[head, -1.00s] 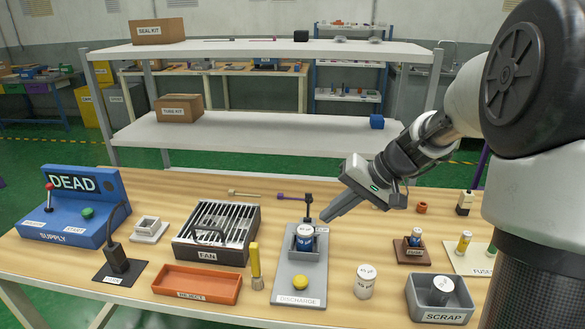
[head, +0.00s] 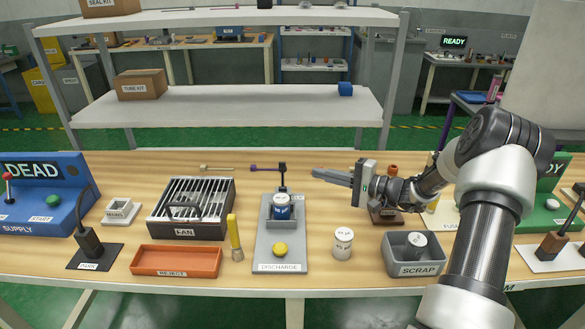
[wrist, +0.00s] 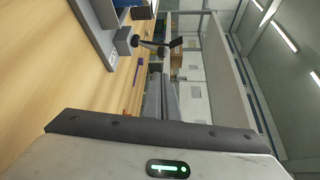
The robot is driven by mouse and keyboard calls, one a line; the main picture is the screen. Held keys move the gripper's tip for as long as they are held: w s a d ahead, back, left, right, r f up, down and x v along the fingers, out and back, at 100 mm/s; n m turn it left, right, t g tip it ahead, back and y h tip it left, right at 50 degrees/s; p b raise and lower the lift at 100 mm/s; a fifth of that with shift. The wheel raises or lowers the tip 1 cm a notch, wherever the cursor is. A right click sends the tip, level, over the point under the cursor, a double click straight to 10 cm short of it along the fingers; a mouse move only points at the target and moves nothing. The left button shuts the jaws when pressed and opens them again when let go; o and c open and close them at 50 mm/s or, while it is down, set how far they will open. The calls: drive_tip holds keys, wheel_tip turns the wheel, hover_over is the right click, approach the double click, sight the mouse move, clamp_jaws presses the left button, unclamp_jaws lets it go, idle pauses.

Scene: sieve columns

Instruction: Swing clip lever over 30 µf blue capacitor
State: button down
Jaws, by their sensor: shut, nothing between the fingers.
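The blue capacitor (head: 282,211) stands upright in the grey holder of the discharge plate (head: 262,255). Its label is too small to read. The dark clip lever (head: 283,175) stands up behind the capacitor, with a block-shaped top, and is not over it. In the wrist view the dark lever (wrist: 158,46) shows beyond my fingertips, beside the grey discharge fixture. My gripper (head: 316,173) is shut and empty. It points left, to the right of the lever and apart from it, about level with the lever's top. Its shut fingers (wrist: 160,97) also show in the wrist view.
A yellow button (head: 280,249) sits on the discharge plate. A white capacitor (head: 343,243) stands to its right, then the scrap bin (head: 414,269). The fan box (head: 190,232), reject tray (head: 176,273) and yellow tester (head: 234,240) are left. A purple-ended rod (head: 265,168) lies behind.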

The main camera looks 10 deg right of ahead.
sight(283, 172)
drive_tip(key=b+x, duration=0.1)
drive_tip(key=x, duration=0.9)
drive_tip(key=shift+d+r+b, duration=0.1)
drive_tip(key=shift+b, duration=0.2)
